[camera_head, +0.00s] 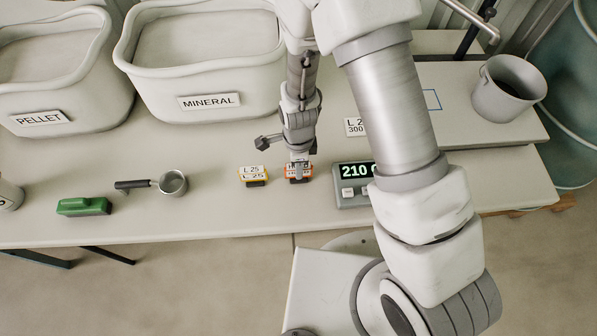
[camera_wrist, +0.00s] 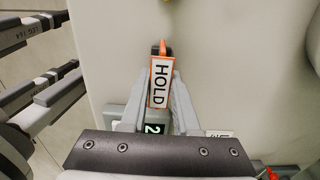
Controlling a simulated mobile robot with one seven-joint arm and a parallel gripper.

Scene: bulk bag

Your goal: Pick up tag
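The HOLD tag (camera_wrist: 160,82) is white with black letters and an orange edge, and it lies between my fingertips in the wrist view. In the head view the tag (camera_head: 299,173) is at the tabletop, partly covered by my gripper (camera_head: 299,157). My gripper (camera_wrist: 161,80) points down, with a finger close along each side of the tag and no clear gap; it looks shut on it. The tag's underside is hidden, and I see no clear lift off the table. A yellow-edged L 25 tag (camera_head: 254,173) stands just left of it.
A scale display (camera_head: 354,172) reading 210 is close on the right. PELLET (camera_head: 100,75) and MINERAL (camera_head: 200,85) bins stand behind. A grey bucket (camera_head: 509,90) is at right.

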